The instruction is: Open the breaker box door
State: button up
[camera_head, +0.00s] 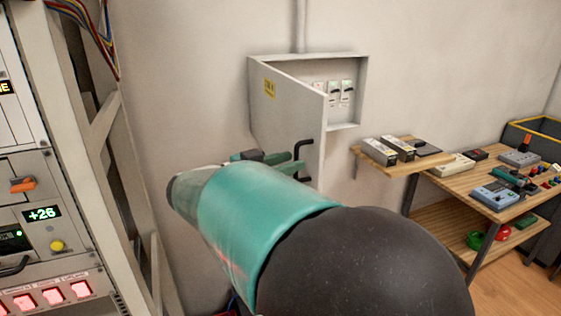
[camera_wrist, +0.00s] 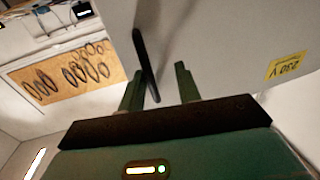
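The grey breaker box (camera_head: 345,60) is on the wall, its door (camera_head: 285,105) swung partly open with the hinge at the left. Breaker switches (camera_head: 340,92) show inside. The door's black handle (camera_head: 304,146) is near its free edge. My gripper (camera_head: 296,161) is beside the handle. In the wrist view, the two green fingers of my gripper (camera_wrist: 158,85) are spread apart, with the handle (camera_wrist: 146,62) reaching down into the gap, closer to the left finger. I cannot tell whether they touch. The door (camera_wrist: 230,45) fills the upper right there, with a yellow 230 V label (camera_wrist: 286,66).
A rack with lit buttons (camera_head: 45,240) stands close on the left. A wooden shelf (camera_head: 385,168) and a workbench with devices (camera_head: 495,180) are at the right. A conduit (camera_head: 299,25) rises above the box. Wall below the shelf is bare.

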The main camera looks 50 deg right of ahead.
jog(key=v, duration=1.3)
jog(key=shift+r, duration=0.1)
jog(key=shift+s, duration=0.1)
